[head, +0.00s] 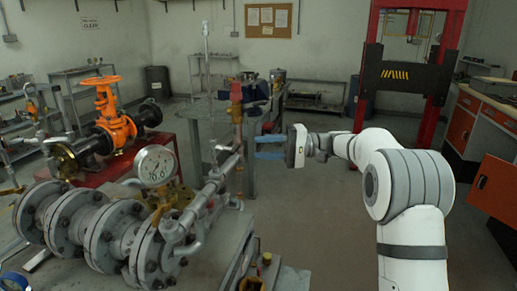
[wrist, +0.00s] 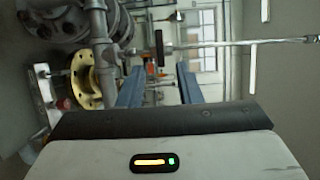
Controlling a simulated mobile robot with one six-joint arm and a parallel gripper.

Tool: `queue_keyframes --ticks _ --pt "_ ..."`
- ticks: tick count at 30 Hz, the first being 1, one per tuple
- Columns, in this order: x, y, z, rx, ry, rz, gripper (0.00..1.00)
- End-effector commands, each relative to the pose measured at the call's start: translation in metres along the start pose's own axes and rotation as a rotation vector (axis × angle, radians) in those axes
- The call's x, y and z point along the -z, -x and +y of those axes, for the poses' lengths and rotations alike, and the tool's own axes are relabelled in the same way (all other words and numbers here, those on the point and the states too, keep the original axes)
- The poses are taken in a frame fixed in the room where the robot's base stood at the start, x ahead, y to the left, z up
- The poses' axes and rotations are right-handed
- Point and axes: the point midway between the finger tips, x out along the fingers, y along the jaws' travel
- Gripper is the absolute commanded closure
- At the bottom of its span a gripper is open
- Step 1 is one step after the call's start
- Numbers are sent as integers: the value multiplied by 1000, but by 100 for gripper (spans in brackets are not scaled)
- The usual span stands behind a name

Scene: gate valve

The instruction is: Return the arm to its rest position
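My white arm reaches in from the right side of the head view, bent at its elbow. My gripper (head: 262,147) is at its end, near the middle of the picture, with its blue fingers pointing left. In the wrist view my gripper (wrist: 157,75) shows two blue fingers standing apart, with nothing held between them. The orange gate valve (head: 115,125) with its orange handwheel (head: 101,81) stands at the left in the head view, well apart from my gripper.
Grey flanged piping (head: 85,225) with a round gauge (head: 155,166) fills the lower left. A thin upright pipe with a red fitting (head: 236,92) stands just left of my fingers. A red press frame (head: 365,65) and an orange-fronted workbench (head: 480,125) stand at the right. Floor between is open.

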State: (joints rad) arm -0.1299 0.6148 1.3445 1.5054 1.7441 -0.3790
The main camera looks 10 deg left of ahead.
Motion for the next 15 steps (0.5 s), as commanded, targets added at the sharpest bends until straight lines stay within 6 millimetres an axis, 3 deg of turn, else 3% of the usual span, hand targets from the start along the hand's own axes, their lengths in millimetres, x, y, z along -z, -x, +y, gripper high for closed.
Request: queue_keyframes --ticks 8,11,15 --pt "0 0 0 0 0 0 68" --pt "-19 2 -1 -96 -34 23 68" --pt "-64 11 10 -318 -106 79 68"
